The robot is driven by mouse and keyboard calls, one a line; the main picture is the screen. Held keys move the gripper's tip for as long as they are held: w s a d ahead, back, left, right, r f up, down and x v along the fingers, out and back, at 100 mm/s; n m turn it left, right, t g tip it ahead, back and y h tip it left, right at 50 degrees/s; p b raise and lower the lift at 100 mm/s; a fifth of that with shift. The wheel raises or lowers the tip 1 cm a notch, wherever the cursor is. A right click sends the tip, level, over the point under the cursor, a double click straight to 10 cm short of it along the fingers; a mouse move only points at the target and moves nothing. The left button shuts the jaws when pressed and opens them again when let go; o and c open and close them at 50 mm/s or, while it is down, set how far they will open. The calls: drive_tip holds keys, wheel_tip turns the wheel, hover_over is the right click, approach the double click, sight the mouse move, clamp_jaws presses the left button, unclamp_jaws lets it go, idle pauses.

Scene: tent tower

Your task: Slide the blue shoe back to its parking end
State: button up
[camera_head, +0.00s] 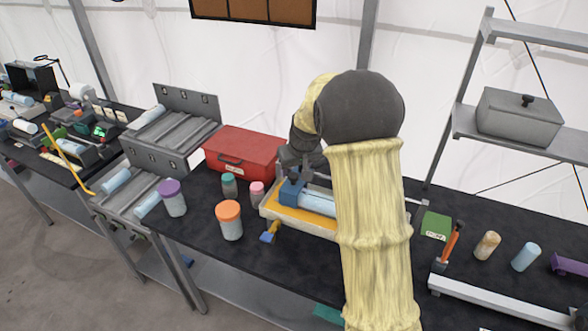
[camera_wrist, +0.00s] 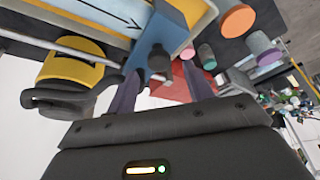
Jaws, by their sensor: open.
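The blue shoe (camera_head: 291,192) sits at the left part of a yellow-and-white slide fixture (camera_head: 283,214), against the end of a pale blue cylinder (camera_head: 318,204). In the wrist view the shoe (camera_wrist: 172,25) shows at the top with a dark knob (camera_wrist: 158,58) on it. My gripper (camera_wrist: 160,82) is open, with one finger on each side of the knob in that picture. I cannot tell whether the fingers touch it. In the head view my gripper (camera_head: 299,163) is just above the shoe. My arm hides the fixture's right part.
A red case (camera_head: 243,153) stands behind the fixture. Jars with orange (camera_head: 229,218), purple (camera_head: 172,197), teal and pink lids stand to its left. A yellow part with a black handle (camera_wrist: 72,75) is beside my gripper.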

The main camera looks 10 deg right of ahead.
sight(293, 175)
drive_tip(key=shift+p+x, duration=0.3)
drive_tip(key=shift+x, duration=1.25)
clamp_jaws()
